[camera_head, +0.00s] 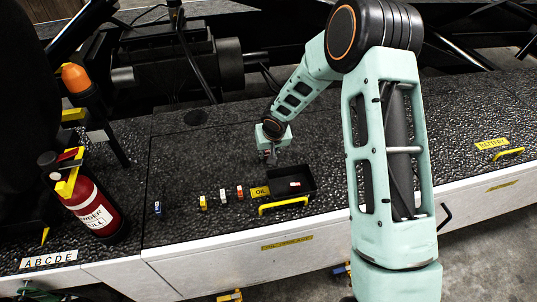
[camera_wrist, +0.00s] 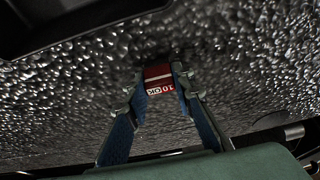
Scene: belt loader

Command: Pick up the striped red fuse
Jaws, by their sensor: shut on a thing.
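My gripper (camera_wrist: 160,80) is shut on a red fuse (camera_wrist: 158,76) in the wrist view. The fuse has a pale line across it and a white label with "10" on it, and it sits between the two fingertips. In the head view my gripper (camera_head: 268,156) is over the dark deck, just behind the black tray; the held fuse is too small to make out there. Another red fuse (camera_head: 240,192) stands on the deck left of the tray. A red-and-white fuse (camera_head: 295,184) lies in the tray.
A red extinguisher (camera_head: 92,205) stands far left. Deck behind the fuses is clear.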

